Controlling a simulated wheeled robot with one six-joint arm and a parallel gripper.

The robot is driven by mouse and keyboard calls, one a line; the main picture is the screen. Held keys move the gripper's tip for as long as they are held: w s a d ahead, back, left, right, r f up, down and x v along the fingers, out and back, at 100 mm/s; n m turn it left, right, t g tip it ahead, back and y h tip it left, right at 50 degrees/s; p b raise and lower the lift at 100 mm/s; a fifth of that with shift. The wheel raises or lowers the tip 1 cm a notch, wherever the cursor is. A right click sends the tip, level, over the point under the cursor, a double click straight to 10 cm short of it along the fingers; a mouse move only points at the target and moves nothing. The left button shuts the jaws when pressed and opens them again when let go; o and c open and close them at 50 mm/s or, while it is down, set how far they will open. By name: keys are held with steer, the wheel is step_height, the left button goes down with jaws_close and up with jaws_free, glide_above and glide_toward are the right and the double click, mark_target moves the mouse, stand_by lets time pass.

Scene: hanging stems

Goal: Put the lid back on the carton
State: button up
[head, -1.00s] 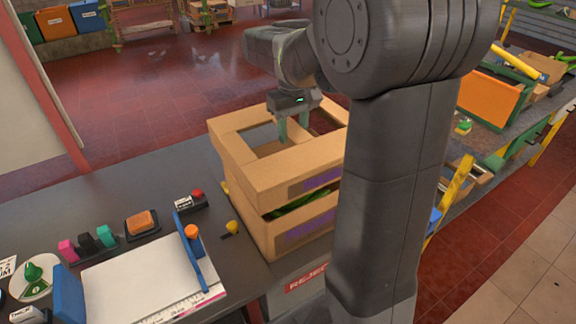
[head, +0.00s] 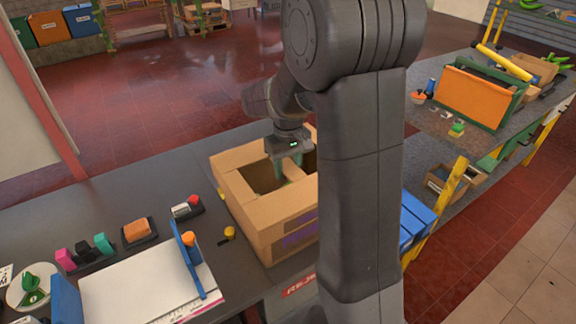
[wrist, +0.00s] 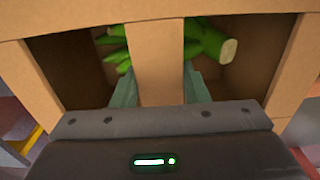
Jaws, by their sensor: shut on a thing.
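The lid (head: 236,187) is a brown cardboard frame with two openings and a bar across its middle. It sits down over the carton (head: 275,249), a brown box with purple print, and looks about level. My gripper (head: 287,167) is above the lid, shut on the middle bar. In the wrist view the fingers are on either side of the bar (wrist: 158,62). Green bananas (wrist: 207,42) with a cut stem show inside through the openings. My arm hides the right side of the lid and carton.
The carton stands on a dark bench (head: 130,190). To its left are a white board with a blue bar (head: 140,285), an orange pad (head: 137,230), coloured stampers (head: 85,250) and a small yellow piece (head: 229,232). Blue crates (head: 415,220) stand right of my arm.

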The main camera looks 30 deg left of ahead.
mark_target(288, 166)
steer(key=shift+f+b, duration=0.4)
steer(key=shift+f, duration=0.2)
steer(key=o, duration=1.2)
steer(key=shift+r, duration=0.1)
steer(key=shift+r+p, duration=0.35)
step_height(288, 166, up, 12)
steer(key=shift+r+b, duration=0.15)
steer(key=shift+b, duration=0.25)
